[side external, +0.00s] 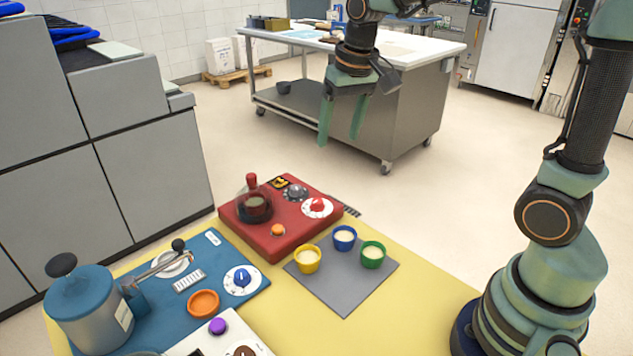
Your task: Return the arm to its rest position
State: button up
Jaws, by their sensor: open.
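My gripper (341,122) hangs in the air above and behind the yellow work surface (408,305), with its two green fingers pointing down. The fingers are apart and nothing is between them. My arm's base stands at the right edge of the work surface, and the arm rises out of the top of the picture before coming down to the gripper. The gripper is clear of the objects on the surface.
A grey mat (341,290) holds a yellow cup (307,260), a blue cup (344,239) and a green cup (373,256). A red unit (272,240) and a blue unit (225,275) with knobs stand left. A steel table (415,115) stands behind.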

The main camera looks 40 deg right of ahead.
jog(key=s+a+r+n+t, duration=0.1)
jog(key=s+n+t, duration=0.2)
jog(key=s, duration=0.7)
jog(key=shift+s+a, duration=0.15)
jog(key=shift+s, duration=0.2)
jog(key=shift+w+r, duration=0.1)
jog(key=shift+r, duration=0.05)
